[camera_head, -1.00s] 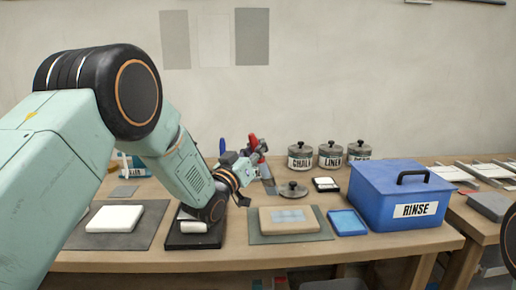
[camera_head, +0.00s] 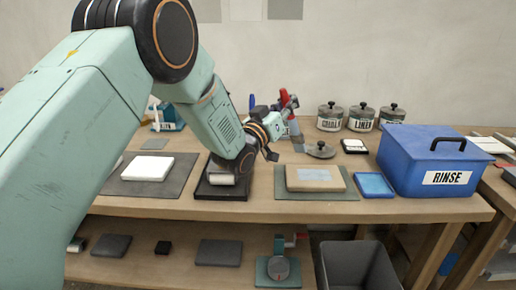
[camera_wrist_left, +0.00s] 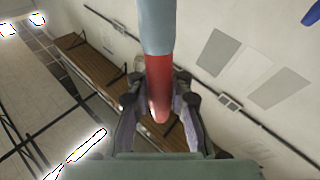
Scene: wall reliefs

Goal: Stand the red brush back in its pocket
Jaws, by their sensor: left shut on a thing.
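My left gripper (camera_head: 282,112) is shut on the red brush (camera_head: 284,97) and holds it above the back of the bench. The brush is close to upright, slightly tilted, with its red part up and a grey-blue part below. In the left wrist view the red part (camera_wrist_left: 158,85) sits between the fingers (camera_wrist_left: 157,108), and the pale blue-grey part runs out of the top of the picture. A blue thing (camera_head: 252,102) stands behind the gripper, mostly hidden. I cannot make out the brush's pocket. My right gripper is not in view.
A loose lid (camera_head: 320,150) lies right of the brush. Lidded jars (camera_head: 330,118) stand behind it, and a blue RINSE box (camera_head: 425,170) at right. In front are a tan block (camera_head: 315,178) on a mat and a blue tray (camera_head: 373,184). A lower shelf (camera_head: 180,265) runs beneath.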

